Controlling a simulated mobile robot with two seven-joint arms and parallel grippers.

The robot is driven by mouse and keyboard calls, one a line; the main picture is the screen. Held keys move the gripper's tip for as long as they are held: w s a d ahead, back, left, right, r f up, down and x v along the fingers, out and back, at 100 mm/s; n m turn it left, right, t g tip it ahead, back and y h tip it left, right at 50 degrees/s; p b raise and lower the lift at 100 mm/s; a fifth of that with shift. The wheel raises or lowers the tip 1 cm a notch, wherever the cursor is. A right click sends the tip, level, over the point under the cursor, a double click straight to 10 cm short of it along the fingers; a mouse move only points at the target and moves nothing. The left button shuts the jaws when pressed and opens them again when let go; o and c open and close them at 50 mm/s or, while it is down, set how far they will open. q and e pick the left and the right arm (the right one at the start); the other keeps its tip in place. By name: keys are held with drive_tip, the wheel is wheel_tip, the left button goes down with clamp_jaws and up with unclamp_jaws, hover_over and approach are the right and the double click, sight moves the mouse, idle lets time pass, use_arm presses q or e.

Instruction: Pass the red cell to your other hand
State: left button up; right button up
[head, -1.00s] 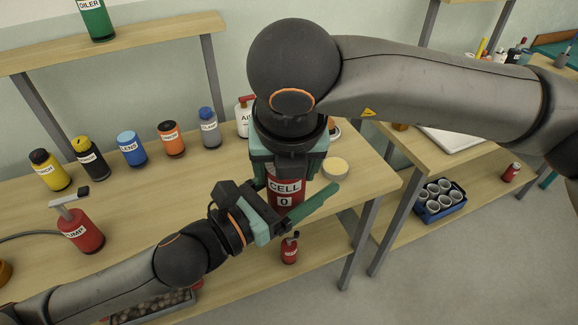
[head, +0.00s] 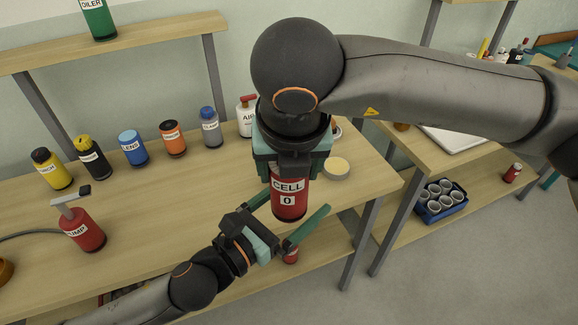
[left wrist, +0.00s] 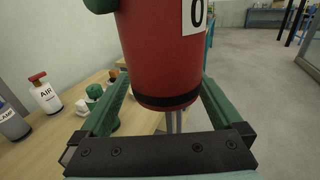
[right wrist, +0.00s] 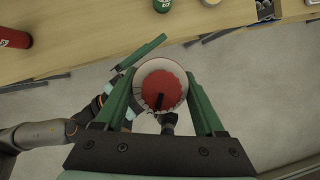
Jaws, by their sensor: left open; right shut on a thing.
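The red cell (head: 288,200), a red cylinder with a white label reading CELL 0, hangs upright from my right gripper (head: 291,168), which is shut on its upper part. My left gripper (head: 290,212) is open just below and in front of the cell, its fingers to either side of the lower end. In the left wrist view the cell (left wrist: 160,60) stands between the spread fingers, with gaps at both sides near its bottom. In the right wrist view the round red top of the cell (right wrist: 161,88) shows between the right fingers.
A wooden bench (head: 150,205) lies behind, with several bottles in a row and a red pump bottle (head: 80,228) at left. A blue crate of cups (head: 440,205) sits on a lower shelf at right.

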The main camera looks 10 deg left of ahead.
use_arm(q)
drive_tip(key=s+a+f+n+g+y, duration=0.1)
drive_tip(key=a+f+n+y, duration=0.1)
drive_tip(key=f+n, duration=0.7)
drive_tip(key=a+f+n+y, duration=0.3)
drive_tip(key=f+n, duration=0.2)
drive_tip(key=n, duration=0.7)
drive_tip(key=s+a+f+n+g+y, duration=0.1)
drive_tip(key=s+a+f+n+g, duration=0.1)
drive_tip(key=s+f+n, duration=0.4)
drive_tip(key=s+a+f+n+g+y, duration=0.2)
drive_tip(key=s+a+f+n, duration=0.3)
drive_tip(key=f+n, duration=0.5)
drive_tip(key=s+n, duration=0.1)
drive_tip(key=n, duration=0.3)
drive_tip(key=shift+a, duration=0.25)
drive_tip(key=shift+s, duration=0.1)
